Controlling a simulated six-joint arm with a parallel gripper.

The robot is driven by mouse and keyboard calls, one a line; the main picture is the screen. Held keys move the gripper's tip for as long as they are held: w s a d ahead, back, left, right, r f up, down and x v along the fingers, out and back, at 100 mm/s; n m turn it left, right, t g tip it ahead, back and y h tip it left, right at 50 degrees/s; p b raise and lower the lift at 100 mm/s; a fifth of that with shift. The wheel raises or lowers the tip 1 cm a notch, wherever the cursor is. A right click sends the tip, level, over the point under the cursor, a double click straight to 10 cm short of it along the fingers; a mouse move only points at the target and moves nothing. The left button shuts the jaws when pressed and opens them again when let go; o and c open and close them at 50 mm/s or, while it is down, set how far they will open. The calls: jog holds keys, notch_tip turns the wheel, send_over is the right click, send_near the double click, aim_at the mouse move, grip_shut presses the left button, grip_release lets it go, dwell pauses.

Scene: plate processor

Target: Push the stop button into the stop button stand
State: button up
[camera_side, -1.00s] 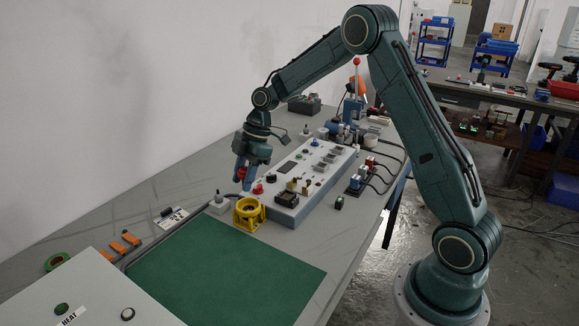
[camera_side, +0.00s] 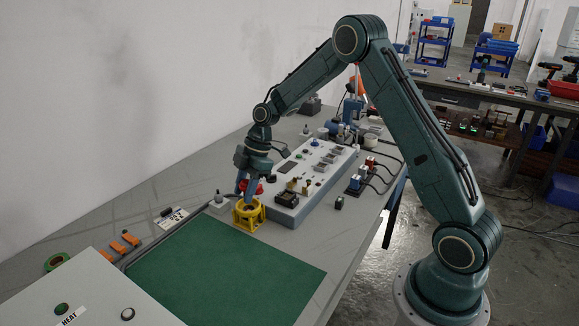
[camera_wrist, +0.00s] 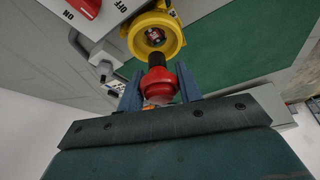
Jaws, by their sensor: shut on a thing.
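My gripper (camera_wrist: 159,92) is shut on the red stop button (camera_wrist: 160,84); the button's dark stem points toward the stand in the wrist view. In the side view my gripper (camera_side: 252,187) is just above the yellow stop button stand, with a red part (camera_side: 257,189) showing at its fingers. The stand (camera_side: 238,218) is a yellow ring on a base. It also shows in the wrist view (camera_wrist: 177,40), with its round opening facing the camera. The stem appears close to the opening's edge; whether it touches cannot be told.
A grey control panel (camera_side: 322,158) with knobs and switches stands right behind the stand. A small grey box (camera_side: 218,206) with a toggle sits left of it. A green mat (camera_side: 225,275) lies in front, clear. A dark cable runs along the mat's left side.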

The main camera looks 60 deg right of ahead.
jog(key=shift+f, duration=1.05)
jog(key=shift+f, duration=0.2)
dwell(1.2)
jog(key=o, duration=1.1)
jog(key=shift+c, duration=0.2)
jog(key=v, duration=1.4)
